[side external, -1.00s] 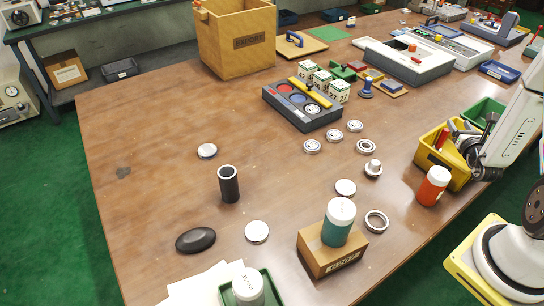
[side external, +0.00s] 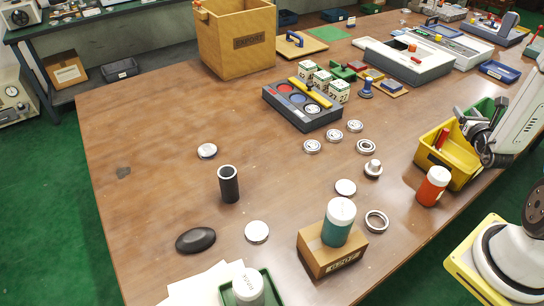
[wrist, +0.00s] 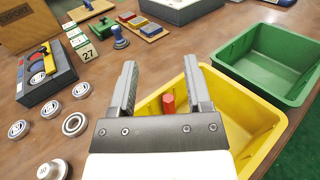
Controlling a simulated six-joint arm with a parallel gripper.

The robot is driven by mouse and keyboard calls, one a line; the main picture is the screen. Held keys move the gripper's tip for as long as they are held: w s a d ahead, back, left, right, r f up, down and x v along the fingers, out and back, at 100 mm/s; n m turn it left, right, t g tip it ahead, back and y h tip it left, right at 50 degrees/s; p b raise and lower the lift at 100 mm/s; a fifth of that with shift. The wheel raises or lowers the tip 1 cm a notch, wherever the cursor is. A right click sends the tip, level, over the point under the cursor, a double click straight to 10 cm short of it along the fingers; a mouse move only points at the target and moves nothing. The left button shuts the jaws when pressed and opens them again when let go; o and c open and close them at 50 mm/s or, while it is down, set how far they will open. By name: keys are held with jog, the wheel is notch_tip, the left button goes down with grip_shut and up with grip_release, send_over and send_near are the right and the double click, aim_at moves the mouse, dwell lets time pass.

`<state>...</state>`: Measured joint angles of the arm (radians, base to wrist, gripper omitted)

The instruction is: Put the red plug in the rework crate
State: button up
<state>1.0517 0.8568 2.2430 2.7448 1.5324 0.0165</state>
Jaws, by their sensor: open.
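The red plug (side external: 442,140) stands inside the yellow crate (side external: 457,178), close to its left wall. The wrist view shows the red plug (wrist: 168,104) in the yellow crate (wrist: 242,150), seen between my spread fingers with a gap around it. My gripper (side external: 470,119) is open and empty, above and right of the plug in the side view. The wrist view also shows its two fingers (wrist: 160,78) wide apart. The crate's label is too small to read. The plug's lower part is hidden.
A green bin (side external: 487,109) stands just behind the yellow crate. An orange jar (side external: 432,187) with a white lid is in front of it. Several metal rings (side external: 366,146) and a grey fixture (side external: 303,112) lie to the left. The table's left part is mostly clear.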

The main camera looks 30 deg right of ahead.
jog(key=w+a+r+n+y, duration=0.1)
jog(key=w+a+n+y, duration=0.4)
jog(key=a+n+y, duration=0.45)
jog(key=w+a+r+n+y, duration=0.1)
jog(key=w+a+n+y, duration=0.4)
jog(key=a, duration=0.7)
jog(key=s+a+n+g+h, duration=0.1)
jog(key=s+a+n+g, duration=0.2)
jog(key=n, duration=0.6)
jog(key=s+a+n+g+h, duration=0.1)
jog(key=s+a+n+g, duration=0.3)
jog(key=a+n, duration=0.3)
jog(key=s+a+r+n+g+h, duration=0.1)
jog(key=s+a+n+g, duration=0.2)
jog(key=n, duration=1)
jog(key=shift+s+a+g, duration=0.4)
jog(key=shift+a+g, duration=0.4)
jog(key=shift+a, duration=0.4)
